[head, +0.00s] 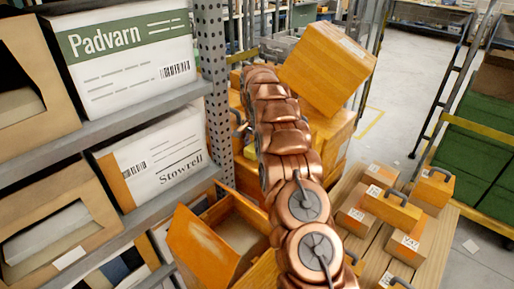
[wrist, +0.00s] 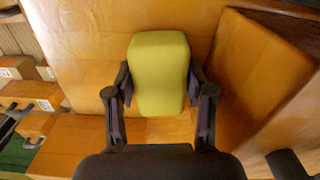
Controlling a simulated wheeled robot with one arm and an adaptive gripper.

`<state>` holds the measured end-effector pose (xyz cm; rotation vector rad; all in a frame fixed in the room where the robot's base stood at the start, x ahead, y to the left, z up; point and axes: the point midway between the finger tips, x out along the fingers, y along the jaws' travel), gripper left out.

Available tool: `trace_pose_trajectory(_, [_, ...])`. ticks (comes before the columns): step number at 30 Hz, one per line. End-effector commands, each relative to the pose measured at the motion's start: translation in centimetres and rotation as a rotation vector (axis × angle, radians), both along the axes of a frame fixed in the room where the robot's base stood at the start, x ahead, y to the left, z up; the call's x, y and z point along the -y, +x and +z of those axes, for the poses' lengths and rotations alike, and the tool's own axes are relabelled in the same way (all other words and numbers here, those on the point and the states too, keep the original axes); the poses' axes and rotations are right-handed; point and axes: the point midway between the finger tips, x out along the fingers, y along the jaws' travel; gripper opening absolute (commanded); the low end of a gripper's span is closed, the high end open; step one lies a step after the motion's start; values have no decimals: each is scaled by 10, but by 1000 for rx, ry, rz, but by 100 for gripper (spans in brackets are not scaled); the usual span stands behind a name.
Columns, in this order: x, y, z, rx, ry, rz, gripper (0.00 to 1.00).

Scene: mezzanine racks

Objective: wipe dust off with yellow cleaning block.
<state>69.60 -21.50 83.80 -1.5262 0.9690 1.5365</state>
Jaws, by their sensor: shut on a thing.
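A yellow-green cleaning block (wrist: 160,75) is in the wrist view, upper middle. My gripper (wrist: 160,88) is shut on it, with one dark finger against each side. The block is in front of an orange-brown wooden surface (wrist: 85,65); I cannot tell whether it touches that surface. I cannot make out dust on the wood for certain.
A metal rack with white cartons (head: 135,57) stands on the left. An open orange box (head: 222,232) lies below my arm. A tilted orange box (head: 328,68) sits on a stack behind it. A pallet (head: 437,235) with several small handled boxes is at right.

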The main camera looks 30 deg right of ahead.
Motion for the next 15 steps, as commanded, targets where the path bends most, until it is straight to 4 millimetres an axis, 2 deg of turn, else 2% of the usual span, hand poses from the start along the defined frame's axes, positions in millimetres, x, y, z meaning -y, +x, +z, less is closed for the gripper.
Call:
trace_pose_trajectory(1, [-3,5,3,15,1,-9,26])
trace_pose_trajectory(7, [-3,5,6,22,1,-10,26])
trace_pose_trajectory(15, [3,-14,5,17,2,-11,26])
